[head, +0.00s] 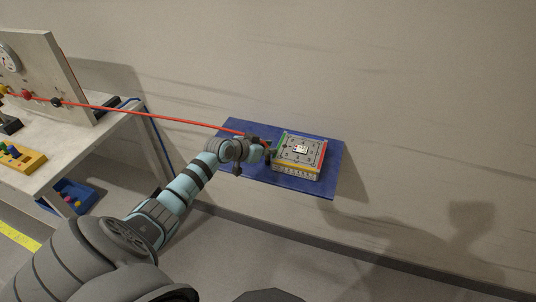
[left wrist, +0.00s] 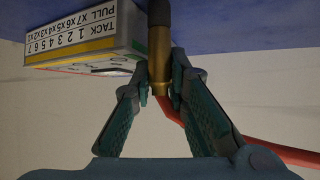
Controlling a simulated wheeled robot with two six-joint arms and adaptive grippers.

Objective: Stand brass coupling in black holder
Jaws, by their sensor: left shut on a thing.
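The brass coupling (left wrist: 158,62) is between the fingers of my left gripper (left wrist: 160,80), which is shut on it in the left wrist view. A dark piece (left wrist: 159,12) adjoins the coupling at the blue surface side; I cannot tell whether this is the black holder or part of the coupling. A red hose (left wrist: 285,152) runs from near the coupling's other end. In the head view my left gripper (head: 262,147) is over the blue shelf, left of the boxed device, and hides the coupling. My right gripper is not in view.
The device (head: 298,172) with coloured edges sits on the blue shelf (head: 235,128), close to my gripper. The red hose (head: 150,117) stretches from an upright panel (head: 45,68) on the white table (head: 88,130). A yellow block (head: 30,162) and blue bin (head: 87,195) are left.

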